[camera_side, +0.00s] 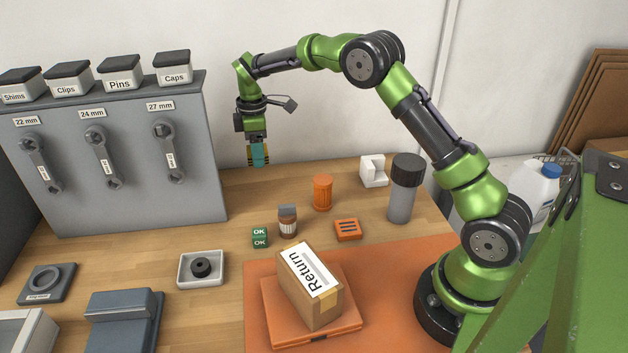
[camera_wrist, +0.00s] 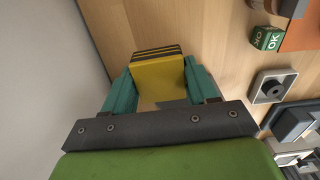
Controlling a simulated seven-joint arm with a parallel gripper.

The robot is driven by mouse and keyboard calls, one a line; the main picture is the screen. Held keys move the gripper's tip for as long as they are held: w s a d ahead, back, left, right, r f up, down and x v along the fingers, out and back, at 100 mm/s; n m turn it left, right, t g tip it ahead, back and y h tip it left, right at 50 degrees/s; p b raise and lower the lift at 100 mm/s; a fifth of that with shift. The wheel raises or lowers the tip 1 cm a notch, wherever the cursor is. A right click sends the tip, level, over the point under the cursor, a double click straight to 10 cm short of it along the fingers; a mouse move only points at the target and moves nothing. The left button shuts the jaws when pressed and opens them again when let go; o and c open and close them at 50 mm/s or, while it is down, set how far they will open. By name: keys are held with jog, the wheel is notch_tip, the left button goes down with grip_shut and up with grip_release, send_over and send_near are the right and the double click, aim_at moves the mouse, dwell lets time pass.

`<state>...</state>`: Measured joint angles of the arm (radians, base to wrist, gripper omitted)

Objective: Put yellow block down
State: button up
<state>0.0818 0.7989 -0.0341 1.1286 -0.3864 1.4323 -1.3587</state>
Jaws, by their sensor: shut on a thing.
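My gripper (camera_side: 259,156) is shut on the yellow block. Its teal fingers point down, above the back of the wooden table in front of the wall. In the wrist view the yellow block (camera_wrist: 158,77) sits between the two teal fingers (camera_wrist: 160,90), with black stripes along its far edge. In the side view the block is almost wholly hidden by the fingers.
A tool panel (camera_side: 130,205) with wrenches stands left. An orange pill-shaped jar (camera_side: 322,193), a brown bottle (camera_side: 287,222), a green OK cube (camera_side: 260,237) and a white holder (camera_side: 374,171) stand nearby. A Return box (camera_side: 312,290) lies on an orange scale. Wood at the back is clear.

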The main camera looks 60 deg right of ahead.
send_over(263, 192)
jog(key=shift+m, duration=0.3)
notch_tip(263, 192, down, 5)
jog(key=shift+f, duration=2.35)
jog(key=shift+f, duration=0.1)
jog(key=o, duration=1.1)
jog(key=shift+o, duration=0.2)
